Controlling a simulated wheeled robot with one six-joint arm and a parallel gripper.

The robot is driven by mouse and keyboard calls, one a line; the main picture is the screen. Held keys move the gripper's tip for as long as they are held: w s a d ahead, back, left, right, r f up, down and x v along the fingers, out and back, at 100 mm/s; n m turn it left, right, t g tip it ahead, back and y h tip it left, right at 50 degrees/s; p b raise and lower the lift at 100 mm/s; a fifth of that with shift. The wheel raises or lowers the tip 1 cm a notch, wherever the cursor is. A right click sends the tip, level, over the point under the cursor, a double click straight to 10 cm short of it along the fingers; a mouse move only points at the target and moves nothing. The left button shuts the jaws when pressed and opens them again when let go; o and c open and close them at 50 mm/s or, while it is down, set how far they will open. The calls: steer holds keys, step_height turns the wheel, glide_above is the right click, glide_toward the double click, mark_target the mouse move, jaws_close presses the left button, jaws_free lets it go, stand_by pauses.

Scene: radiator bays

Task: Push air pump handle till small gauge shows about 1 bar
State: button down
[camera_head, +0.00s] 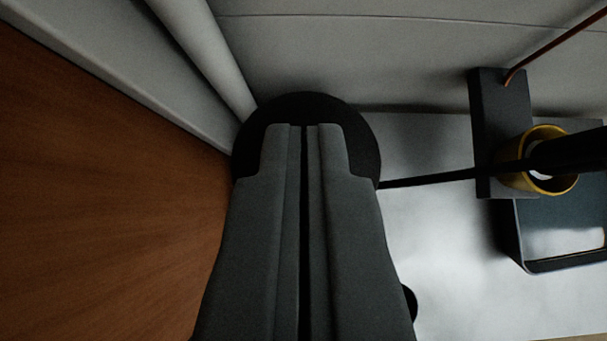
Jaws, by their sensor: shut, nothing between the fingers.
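My gripper (306,128) fills the lower middle of the view, its two grey fingers side by side, shut and empty. A black round thing (310,103) lies behind the fingertips; its rim shows around them and its middle is hidden. It may be the pump's handle or top, but I cannot tell, nor whether the fingers touch it. A thin black rod or hose (430,179) runs right from it toward a yellow ring-shaped part (545,134) with a black cylinder (575,152) in front. No gauge face can be read in this view.
A dark upright block (490,110) with a copper pipe (555,48) stands at the right, above a dark open tray (530,250). A brown wooden surface (100,190) fills the left. A pale pipe (205,50) slants at upper left. Pale surface (445,260) lies clear right of my gripper.

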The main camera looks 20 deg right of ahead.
step_height(320, 180, down, 7)
steer(key=shift+r, duration=0.1)
stand_by(0.3)
